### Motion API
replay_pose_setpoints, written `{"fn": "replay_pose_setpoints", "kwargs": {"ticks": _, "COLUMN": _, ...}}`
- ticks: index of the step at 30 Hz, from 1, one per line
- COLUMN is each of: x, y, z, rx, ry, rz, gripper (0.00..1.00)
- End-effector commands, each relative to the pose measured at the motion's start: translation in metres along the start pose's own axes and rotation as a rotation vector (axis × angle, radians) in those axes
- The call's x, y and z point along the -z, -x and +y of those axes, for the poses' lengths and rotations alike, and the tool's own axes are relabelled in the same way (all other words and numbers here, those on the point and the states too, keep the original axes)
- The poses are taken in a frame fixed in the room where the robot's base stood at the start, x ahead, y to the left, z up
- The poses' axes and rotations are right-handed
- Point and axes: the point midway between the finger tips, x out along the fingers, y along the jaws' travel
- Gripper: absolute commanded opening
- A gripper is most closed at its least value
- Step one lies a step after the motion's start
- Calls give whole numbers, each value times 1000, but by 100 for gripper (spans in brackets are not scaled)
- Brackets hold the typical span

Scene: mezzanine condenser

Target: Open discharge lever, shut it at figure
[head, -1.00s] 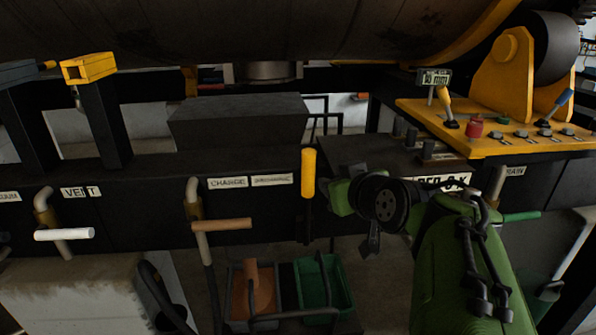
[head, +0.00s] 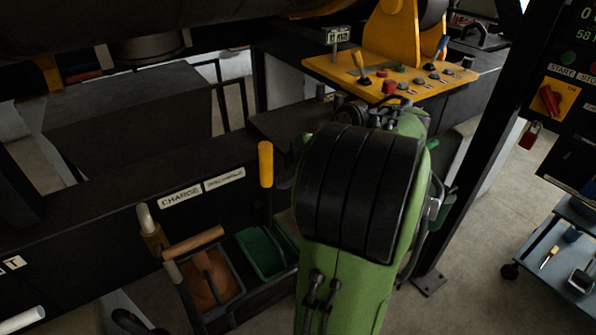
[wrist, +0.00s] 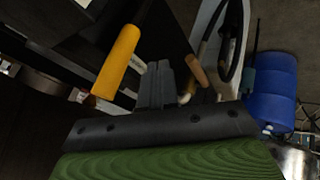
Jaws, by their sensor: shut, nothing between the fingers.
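The lever with the yellow grip (head: 265,164) stands upright beside the label that appears to read DISCHARGE (head: 224,179). Its yellow grip (wrist: 117,62) also shows at the upper left of the wrist view. My gripper (wrist: 163,68) is shut and empty, to the right of the yellow grip in that view and apart from it. In the head view my green arm hides the gripper. A dark display (head: 585,32) at the upper right shows green digits, cut off by the frame edge. A small counter (head: 338,37) stands on a post at the back; its digits are too small to read.
A wooden-gripped handle (head: 194,241) sits left of the yellow lever, below the CHARGE label (head: 181,198). An orange-brown bin (head: 218,282) and a green bin (head: 265,250) stand below. A yellow control panel (head: 400,72) lies behind my arm. A blue barrel (wrist: 271,90) shows in the wrist view.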

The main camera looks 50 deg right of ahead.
Motion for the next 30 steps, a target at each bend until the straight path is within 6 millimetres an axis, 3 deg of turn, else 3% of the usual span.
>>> {"fn": "replay_pose_setpoints", "kwargs": {"ticks": 4, "x": 0, "y": -30, "z": 3, "rx": 3, "ry": -1, "rz": -1, "gripper": 0}}
{"fn": "replay_pose_setpoints", "kwargs": {"ticks": 10, "x": 2, "y": -38, "z": 33, "rx": -2, "ry": -2, "rz": -2, "gripper": 0}}
{"fn": "replay_pose_setpoints", "kwargs": {"ticks": 23, "x": 2, "y": -41, "z": 38, "rx": 0, "ry": -4, "rz": -2, "gripper": 0}}
{"fn": "replay_pose_setpoints", "kwargs": {"ticks": 30, "x": 10, "y": -44, "z": 59, "rx": 76, "ry": -25, "rz": -34, "gripper": 0}}
